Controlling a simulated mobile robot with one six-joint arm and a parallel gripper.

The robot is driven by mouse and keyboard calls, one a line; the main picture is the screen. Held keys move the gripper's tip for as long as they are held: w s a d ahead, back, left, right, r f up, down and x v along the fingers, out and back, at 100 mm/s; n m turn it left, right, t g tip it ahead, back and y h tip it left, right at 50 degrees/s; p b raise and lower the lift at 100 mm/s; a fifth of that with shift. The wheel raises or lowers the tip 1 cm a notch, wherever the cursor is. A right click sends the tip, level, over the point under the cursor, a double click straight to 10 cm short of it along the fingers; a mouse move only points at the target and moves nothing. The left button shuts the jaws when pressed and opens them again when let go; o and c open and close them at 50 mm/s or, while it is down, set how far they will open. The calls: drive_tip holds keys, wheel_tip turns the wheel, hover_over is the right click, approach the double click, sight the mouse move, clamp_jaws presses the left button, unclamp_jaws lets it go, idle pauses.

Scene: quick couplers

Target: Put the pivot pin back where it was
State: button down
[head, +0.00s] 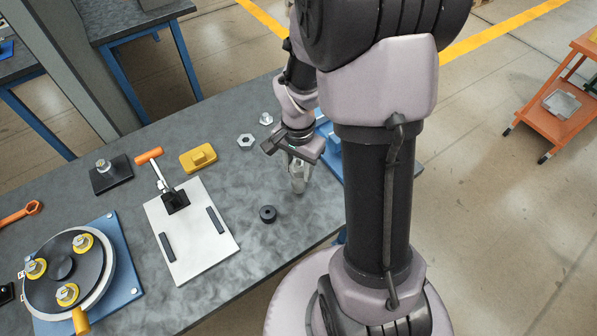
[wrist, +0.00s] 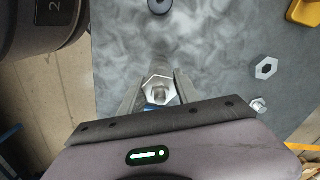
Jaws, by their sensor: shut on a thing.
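My gripper (head: 299,178) is over the right part of the grey bench, pointing down. In the wrist view my gripper (wrist: 159,92) is shut on a silver piece with a hexagonal head, which looks like the pivot pin (wrist: 160,91). Its lower part is hidden under the head, and I cannot tell whether it touches anything below. A blue fixture (head: 329,143) stands at the bench's right end, partly hidden behind my arm. The pin's former place cannot be made out.
A black ring (head: 268,214), a hex nut (head: 246,141), a small bolt (head: 266,119) and a yellow block (head: 198,157) lie nearby. A white plate (head: 190,241) with an orange-handled clamp and a round flange on a blue plate (head: 126,262) are left. Bench around the ring is clear.

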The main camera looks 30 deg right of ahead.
drive_tip(key=shift+f, duration=0.65)
drive_tip(key=shift+f, duration=0.2)
drive_tip(key=c, duration=0.9)
unclamp_jaws()
drive_tip(key=shift+o, duration=0.2)
